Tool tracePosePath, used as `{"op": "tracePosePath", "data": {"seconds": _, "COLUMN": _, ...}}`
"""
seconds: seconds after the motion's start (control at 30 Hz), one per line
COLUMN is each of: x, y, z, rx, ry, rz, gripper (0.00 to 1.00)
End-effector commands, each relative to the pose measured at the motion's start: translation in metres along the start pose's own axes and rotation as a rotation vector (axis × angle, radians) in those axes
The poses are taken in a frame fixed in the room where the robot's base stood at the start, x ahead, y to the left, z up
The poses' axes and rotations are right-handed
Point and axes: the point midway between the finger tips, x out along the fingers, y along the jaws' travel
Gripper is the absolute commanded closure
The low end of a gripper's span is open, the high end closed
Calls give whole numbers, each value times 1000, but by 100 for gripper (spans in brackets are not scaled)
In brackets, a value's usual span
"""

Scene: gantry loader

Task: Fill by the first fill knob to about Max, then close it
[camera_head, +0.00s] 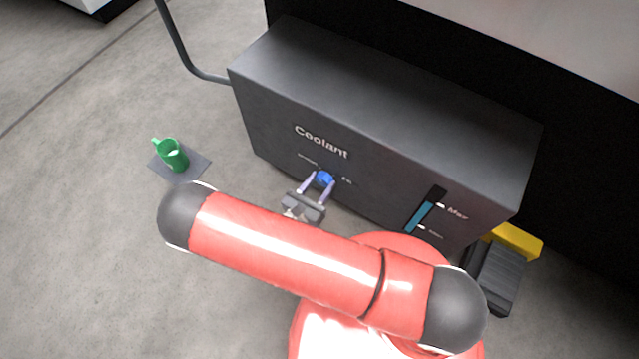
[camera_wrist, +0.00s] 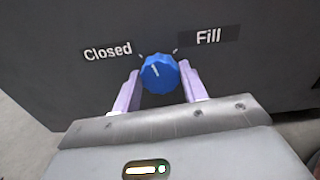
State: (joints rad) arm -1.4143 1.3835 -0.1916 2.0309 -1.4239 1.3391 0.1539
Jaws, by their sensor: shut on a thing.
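The blue fill knob (camera_head: 325,179) is on the front of the grey Coolant tank (camera_head: 390,110). In the wrist view the knob (camera_wrist: 160,75) sits between a "Closed" label at left and a "Fill" label at right. Its white mark points up and slightly left, between the two ticks. My gripper (camera_head: 318,184) is shut on the knob, one finger on each side; the fingers also show in the wrist view (camera_wrist: 160,84). The level gauge (camera_head: 420,214) has blue fluid with its top near the Max mark, well above the lower mark.
A grey hose (camera_head: 184,52) runs to the tank's left end. A black and yellow object (camera_head: 500,280) lies by the tank's right end. The floor at left is mostly clear.

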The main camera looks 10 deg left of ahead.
Motion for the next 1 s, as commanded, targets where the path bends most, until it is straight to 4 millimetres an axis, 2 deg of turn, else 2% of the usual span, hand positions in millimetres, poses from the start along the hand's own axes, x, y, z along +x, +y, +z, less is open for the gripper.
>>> {"op": "tracePosePath", "data": {"seconds": 0.27, "x": 0, "y": 0, "z": 0, "rx": -57, "ry": 0, "rz": -1, "gripper": 80}}
{"op": "tracePosePath", "data": {"seconds": 1.0, "x": 0, "y": 1, "z": 0, "rx": -484, "ry": 0, "rz": 1, "gripper": 80}}
